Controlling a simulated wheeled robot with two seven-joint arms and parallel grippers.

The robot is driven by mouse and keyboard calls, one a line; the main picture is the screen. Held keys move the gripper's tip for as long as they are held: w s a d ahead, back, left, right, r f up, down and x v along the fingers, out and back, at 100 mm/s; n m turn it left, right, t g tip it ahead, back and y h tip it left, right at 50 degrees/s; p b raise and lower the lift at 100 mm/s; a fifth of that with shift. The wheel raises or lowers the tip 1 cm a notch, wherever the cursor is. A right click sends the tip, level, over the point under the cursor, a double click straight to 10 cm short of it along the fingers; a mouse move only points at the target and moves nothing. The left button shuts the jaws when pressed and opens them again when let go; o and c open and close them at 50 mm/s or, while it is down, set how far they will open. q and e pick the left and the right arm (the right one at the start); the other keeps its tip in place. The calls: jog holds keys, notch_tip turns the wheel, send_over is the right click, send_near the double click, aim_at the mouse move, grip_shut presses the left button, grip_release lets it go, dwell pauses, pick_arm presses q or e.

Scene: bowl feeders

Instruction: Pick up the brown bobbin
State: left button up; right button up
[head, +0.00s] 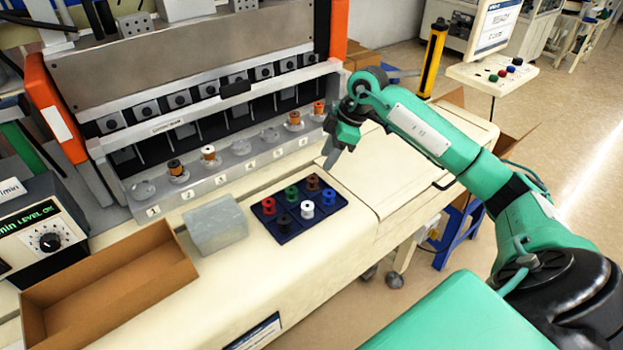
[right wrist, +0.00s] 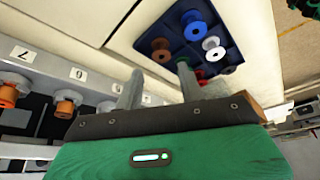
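The brown bobbin (head: 312,182) stands in the far right compartment of a dark blue tray (head: 286,237). In the right wrist view the brown bobbin (right wrist: 161,49) shows beyond the fingers, near the tray's edge. My right gripper (head: 331,155) is above and just behind the tray, close to the brown bobbin but apart from it. In the right wrist view its two grey fingers (right wrist: 158,88) are spread with nothing between them. The right finger partly hides the tray's green and red bobbins. My left gripper is not in view.
The tray also holds red (head: 268,206), green (head: 291,193), black (head: 284,221), white (head: 308,209) and blue (head: 329,197) bobbins. A numbered feeder rack (head: 220,181) stands behind.

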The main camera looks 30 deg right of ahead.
aim_at(314, 178)
jog(key=shift+x, duration=1.25)
jog(key=shift+w+a+f, duration=0.1)
jog(key=shift+w+f, duration=0.1)
jog(key=shift+w, duration=0.05)
jog(key=shift+a+f+p, duration=0.45)
jog(key=shift+f+p, duration=0.15)
jog(key=shift+p, duration=0.25)
jog(key=p+x, duration=0.1)
jog(key=x, duration=0.1)
jog(key=shift+a+f, duration=0.1)
jog(key=shift+f, duration=0.2)
jog(key=shift+w+a+f, duration=0.15)
jog(key=shift+w+f, duration=0.05)
jog(key=shift+f, duration=0.3)
jog(key=c, duration=0.7)
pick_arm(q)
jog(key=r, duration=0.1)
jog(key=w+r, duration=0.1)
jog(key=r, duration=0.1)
pick_arm(e)
jog(key=shift+r, duration=0.1)
